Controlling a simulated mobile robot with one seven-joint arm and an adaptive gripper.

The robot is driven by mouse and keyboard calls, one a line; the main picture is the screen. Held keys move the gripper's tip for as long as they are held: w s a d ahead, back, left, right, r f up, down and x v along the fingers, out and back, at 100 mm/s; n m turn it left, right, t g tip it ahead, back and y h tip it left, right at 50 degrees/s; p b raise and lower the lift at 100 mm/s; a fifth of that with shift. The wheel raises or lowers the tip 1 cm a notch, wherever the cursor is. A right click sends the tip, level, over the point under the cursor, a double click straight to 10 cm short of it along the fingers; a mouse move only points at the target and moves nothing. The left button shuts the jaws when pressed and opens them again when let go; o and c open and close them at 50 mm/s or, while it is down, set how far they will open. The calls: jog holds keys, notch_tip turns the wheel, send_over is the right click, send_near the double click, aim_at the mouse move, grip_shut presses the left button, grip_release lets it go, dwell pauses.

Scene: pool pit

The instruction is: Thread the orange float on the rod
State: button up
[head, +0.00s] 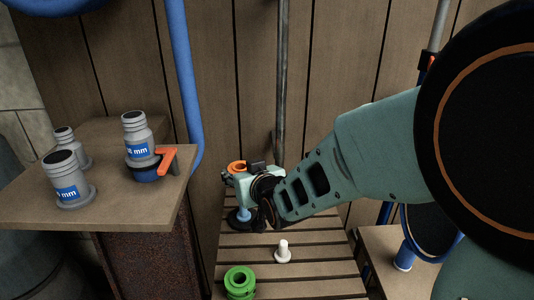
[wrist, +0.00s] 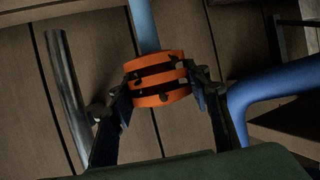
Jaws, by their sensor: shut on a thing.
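The orange float (head: 237,167) is a ringed orange piece with black gaps. My gripper (head: 246,180) is shut on it, above the slatted bench. In the wrist view the float (wrist: 160,96) sits between both fingers. The rod (head: 243,213) is light blue and stands upright on a dark round base, under the float. In the wrist view, which looks upside down, the rod (wrist: 145,25) runs up to the float's edge, a little left of its middle. The float hides the rod's end, so I cannot tell whether the rod is inside it or behind it.
A white peg (head: 283,252) and a green float (head: 240,284) stand nearer on the slatted bench (head: 310,283). At left, a wooden shelf (head: 115,212) holds several grey labelled fittings and an orange-handled item (head: 168,158). A grey pipe (head: 281,80) and a blue pipe (head: 184,70) run along the wall.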

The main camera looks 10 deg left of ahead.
jog(key=shift+f+b, duration=1.55)
jog(key=shift+f, duration=0.15)
jog(key=shift+f, duration=0.1)
jog(key=b, duration=0.5)
send_over(244, 215)
jog(key=w, duration=0.1)
jog(key=shift+a+f, duration=0.2)
jog(key=shift+f, duration=2.05)
jog(key=shift+f, duration=0.1)
jog(key=shift+f+b, duration=1.45)
jog(key=shift+b, duration=0.1)
jog(key=o, duration=1.7)
